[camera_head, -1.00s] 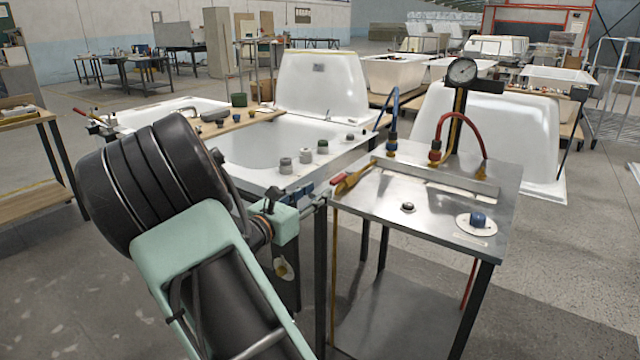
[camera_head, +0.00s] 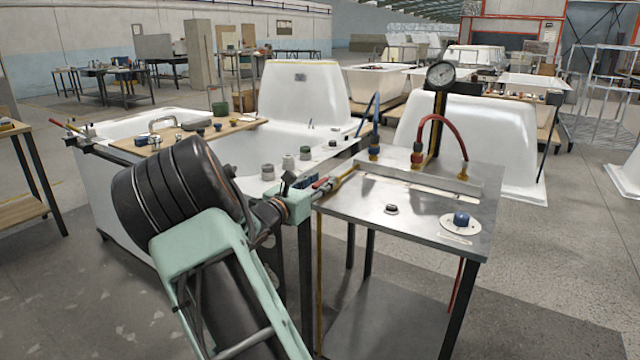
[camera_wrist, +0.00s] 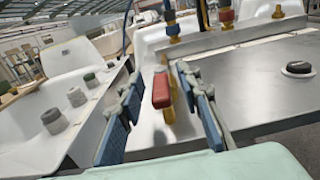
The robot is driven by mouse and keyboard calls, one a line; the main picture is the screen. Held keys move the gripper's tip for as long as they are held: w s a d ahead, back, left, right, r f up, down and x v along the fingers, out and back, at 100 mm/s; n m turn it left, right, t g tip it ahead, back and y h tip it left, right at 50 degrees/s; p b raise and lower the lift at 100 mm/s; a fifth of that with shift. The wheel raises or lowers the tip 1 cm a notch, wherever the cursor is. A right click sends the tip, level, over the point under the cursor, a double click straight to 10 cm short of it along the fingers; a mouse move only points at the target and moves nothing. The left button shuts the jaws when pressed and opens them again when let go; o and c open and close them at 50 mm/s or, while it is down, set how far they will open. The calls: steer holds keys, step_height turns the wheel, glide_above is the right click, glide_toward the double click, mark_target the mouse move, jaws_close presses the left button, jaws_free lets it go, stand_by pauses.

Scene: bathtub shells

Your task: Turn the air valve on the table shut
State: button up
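In the wrist view the red lever (camera_wrist: 161,90) stands upright above yellow metal. My gripper (camera_head: 308,184) is at the table's left edge, beside the lever. In the wrist view my gripper (camera_wrist: 158,82) is open, its blue-padded fingers on either side of the lever. I see gaps on both sides; contact is not visible. In the head view the fingers are small and partly hidden by my wrist.
A dial gauge (camera_head: 441,75), a red hose (camera_head: 448,122) and a blue hose (camera_head: 376,115) stand at the table's back. A white bathtub shell (camera_head: 240,150) with several grey knobs borders the left.

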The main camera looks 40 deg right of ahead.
jaws_close()
